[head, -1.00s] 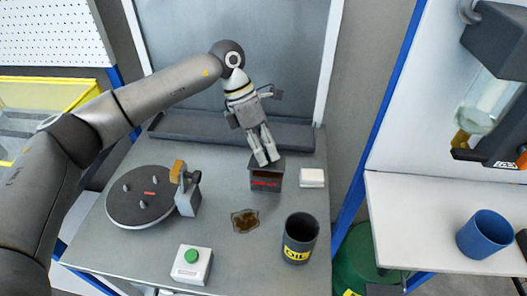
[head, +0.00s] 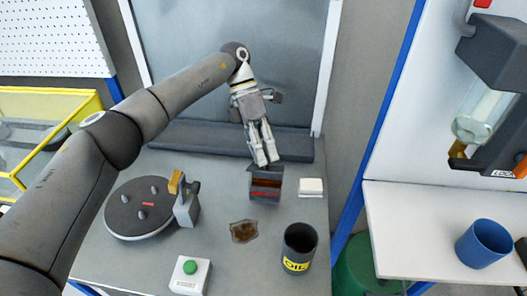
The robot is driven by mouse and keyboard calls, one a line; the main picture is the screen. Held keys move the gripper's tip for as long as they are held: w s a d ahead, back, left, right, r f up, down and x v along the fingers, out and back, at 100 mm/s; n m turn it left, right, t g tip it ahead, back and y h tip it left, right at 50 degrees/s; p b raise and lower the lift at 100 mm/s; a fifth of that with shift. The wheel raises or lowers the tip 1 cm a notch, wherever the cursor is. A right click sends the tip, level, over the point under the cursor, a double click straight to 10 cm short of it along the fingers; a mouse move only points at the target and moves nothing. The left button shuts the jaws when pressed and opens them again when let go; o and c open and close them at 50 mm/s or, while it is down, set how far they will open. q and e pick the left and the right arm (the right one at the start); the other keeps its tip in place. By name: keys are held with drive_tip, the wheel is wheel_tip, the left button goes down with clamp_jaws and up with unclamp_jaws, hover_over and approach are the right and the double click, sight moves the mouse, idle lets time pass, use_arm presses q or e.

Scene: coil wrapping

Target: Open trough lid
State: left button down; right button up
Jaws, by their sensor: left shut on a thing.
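The trough (head: 265,190) is a small dark box with a red-marked front, standing on the grey table below my left gripper. Its brownish inside shows from above. Its dark lid (head: 251,174) is raised along the back, partly hidden by the fingers. My left gripper (head: 264,163) reaches down from the upper left, its fingers shut on the lid's edge at the back of the trough. My right gripper is out of view.
A white block (head: 311,187) sits right of the trough. A black bin (head: 299,249), a brown patch (head: 243,231), a green-button box (head: 190,276) and a round turntable (head: 138,208) stand nearer. A long dark ledge (head: 190,137) runs behind.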

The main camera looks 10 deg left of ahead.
use_arm(q)
drive_tip(key=shift+r, duration=0.1)
drive_tip(key=c, duration=1.3)
unclamp_jaws()
drive_tip(key=shift+o, duration=0.2)
drive_tip(key=v, duration=0.7)
drive_tip(key=shift+w+r, duration=0.15)
drive_tip(key=shift+a, duration=0.15)
